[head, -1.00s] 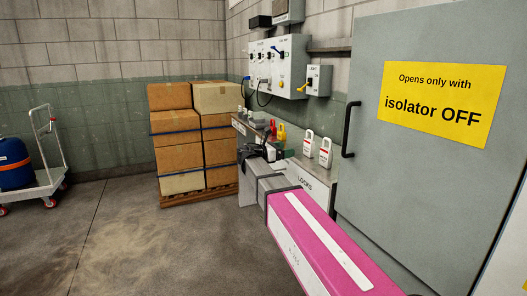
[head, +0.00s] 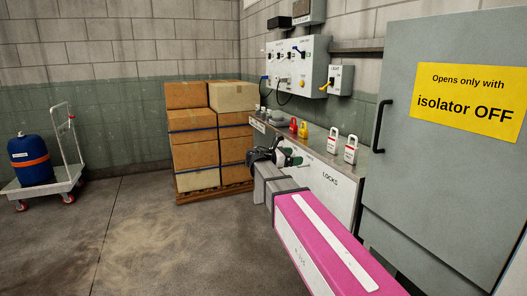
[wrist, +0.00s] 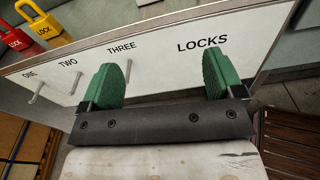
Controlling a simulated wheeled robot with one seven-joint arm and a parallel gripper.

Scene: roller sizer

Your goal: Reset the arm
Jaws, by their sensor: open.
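My gripper (head: 283,157) is at the end of my pink and grey arm, in front of the white panel marked LOCKS (head: 332,179). In the wrist view my gripper (wrist: 162,80) shows two green finger pads spread wide apart with nothing between them. The panel (wrist: 160,50) lies beyond the pads and carries the words ONE, TWO, THREE and LOCKS, with small metal hooks below the numbers. I cannot tell the exact gap between the fingertips and the panel.
Red (head: 303,130) and white padlocks (head: 351,149) stand on the ledge above the panel. A grey cabinet door (head: 410,160) is at right. Stacked cartons (head: 195,140) on a pallet stand behind, and a trolley with a blue drum (head: 30,162) is at left. Open floor lies between.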

